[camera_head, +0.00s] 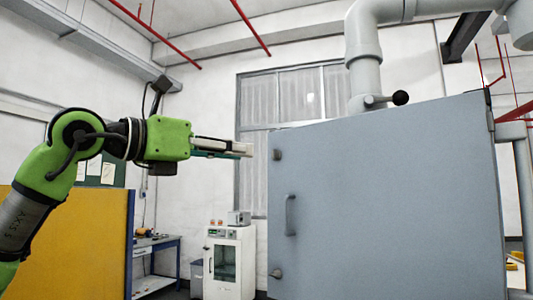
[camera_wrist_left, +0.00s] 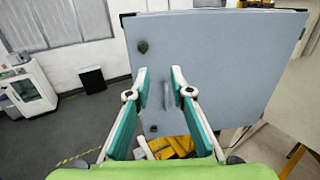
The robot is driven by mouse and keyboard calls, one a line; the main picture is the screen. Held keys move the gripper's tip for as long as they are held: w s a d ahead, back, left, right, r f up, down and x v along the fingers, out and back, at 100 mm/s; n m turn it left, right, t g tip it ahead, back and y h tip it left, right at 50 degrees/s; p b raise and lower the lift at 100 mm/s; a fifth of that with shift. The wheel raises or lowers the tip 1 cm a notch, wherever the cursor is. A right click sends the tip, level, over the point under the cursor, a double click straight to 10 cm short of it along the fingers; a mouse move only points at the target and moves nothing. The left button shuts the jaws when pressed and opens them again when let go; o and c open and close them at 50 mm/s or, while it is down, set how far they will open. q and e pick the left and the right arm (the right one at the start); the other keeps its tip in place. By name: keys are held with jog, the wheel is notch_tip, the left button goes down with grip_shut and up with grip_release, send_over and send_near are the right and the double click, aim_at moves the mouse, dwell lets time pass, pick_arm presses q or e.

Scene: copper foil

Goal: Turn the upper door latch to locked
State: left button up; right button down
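The upper door latch (camera_head: 277,154) is a small dark knob near the upper left corner of a large grey door (camera_head: 390,200). In the left wrist view the upper latch (camera_wrist_left: 143,46) sits just above the left-hand fingertip. A matching lower latch (camera_head: 277,273) is near the door's bottom left, with a vertical handle (camera_head: 291,215) between them. My left gripper (camera_head: 250,149) points at the door, its tips just left of the upper latch in the head view. In the left wrist view its fingers (camera_wrist_left: 160,72) are apart, with nothing between them. My right gripper is not in view.
A lever with a black ball (camera_head: 400,98) and a thick grey pipe (camera_head: 365,55) stand above the cabinet. A white cabinet (camera_head: 230,262), a blue workbench (camera_head: 155,262) and a yellow panel (camera_head: 80,240) are behind on the left. Floor left of the door is open.

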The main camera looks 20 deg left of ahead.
aim_at(272, 154)
pick_arm(q)
jog(key=shift+n+t+y, duration=0.3)
jog(key=shift+n+y, duration=0.1)
jog(key=shift+y, duration=0.4)
jog(key=w+p, duration=0.1)
jog(key=w, duration=0.2)
jog(key=w+d+r+p, duration=0.1)
jog(key=w+p, duration=0.1)
jog(key=w, duration=0.2)
jog(key=w+d+p, duration=0.1)
jog(key=w+p, duration=0.1)
jog(key=w, duration=0.1)
jog(key=shift+w+d+r, duration=0.25)
jog(key=shift+w, duration=0.15)
jog(key=shift+w+d+f+p, duration=0.1)
jog(key=shift+w+d+p, duration=0.1)
jog(key=shift+w+p, duration=0.25)
grip_shut()
